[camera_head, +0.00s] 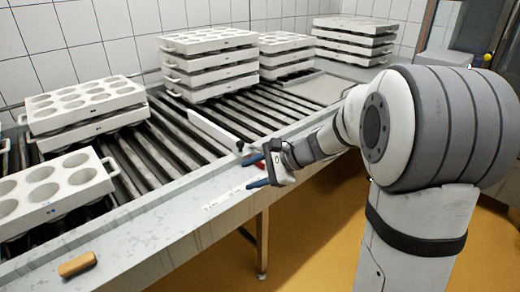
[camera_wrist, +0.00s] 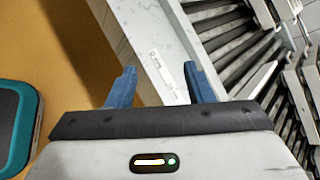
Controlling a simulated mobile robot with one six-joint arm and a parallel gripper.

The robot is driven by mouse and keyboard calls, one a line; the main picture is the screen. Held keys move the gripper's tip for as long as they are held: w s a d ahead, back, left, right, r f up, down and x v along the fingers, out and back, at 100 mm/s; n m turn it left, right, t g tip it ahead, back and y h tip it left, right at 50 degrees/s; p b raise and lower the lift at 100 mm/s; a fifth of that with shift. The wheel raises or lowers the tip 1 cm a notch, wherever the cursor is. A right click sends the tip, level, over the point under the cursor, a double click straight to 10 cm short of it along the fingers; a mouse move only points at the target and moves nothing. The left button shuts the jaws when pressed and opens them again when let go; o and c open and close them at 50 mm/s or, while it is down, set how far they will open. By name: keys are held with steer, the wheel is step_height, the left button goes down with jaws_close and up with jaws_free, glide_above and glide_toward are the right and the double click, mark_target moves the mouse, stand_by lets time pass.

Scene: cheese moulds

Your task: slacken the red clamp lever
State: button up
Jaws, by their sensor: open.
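A small red part (camera_head: 241,152), which looks like the clamp lever, shows beside a dark knob at the near end of the white guide rail (camera_head: 212,130). It is tiny here, so its angle cannot be told. My gripper (camera_head: 255,171) is open and empty, its blue fingers apart, just right of and below the red part. In the wrist view my gripper (camera_wrist: 161,86) spans the pale metal edge of the conveyor, with a white label strip (camera_wrist: 163,72) seen between the fingers. I cannot make out the red lever in the wrist view.
The roller conveyor (camera_head: 145,157) carries stacks of white mould trays (camera_head: 208,65), with more trays at left (camera_head: 52,190). A wooden-looking block (camera_head: 77,264) lies on the conveyor's near ledge (camera_head: 150,222). The yellow floor (camera_head: 300,240) in front is clear.

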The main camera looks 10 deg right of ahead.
steer(key=w+d+f+m+t+b, duration=0.4)
steer(key=w+d+f+m+t, duration=0.25)
steer(key=w, duration=0.45)
steer(key=w+d+f+m+t+b, duration=0.35)
steer(key=w+d+f+m, duration=0.3)
steer(key=w+m, duration=0.4)
steer(key=w+a, duration=0.1)
steer(key=w, duration=0.1)
steer(key=w+a+n, duration=0.1)
steer(key=w+a, duration=0.1)
steer(key=w+a+n, duration=0.1)
steer(key=w, duration=0.1)
steer(key=shift+w+a+f+t, duration=0.15)
steer(key=shift+w+a+t, duration=0.15)
steer(key=shift+w+a, duration=0.1)
jaws_close()
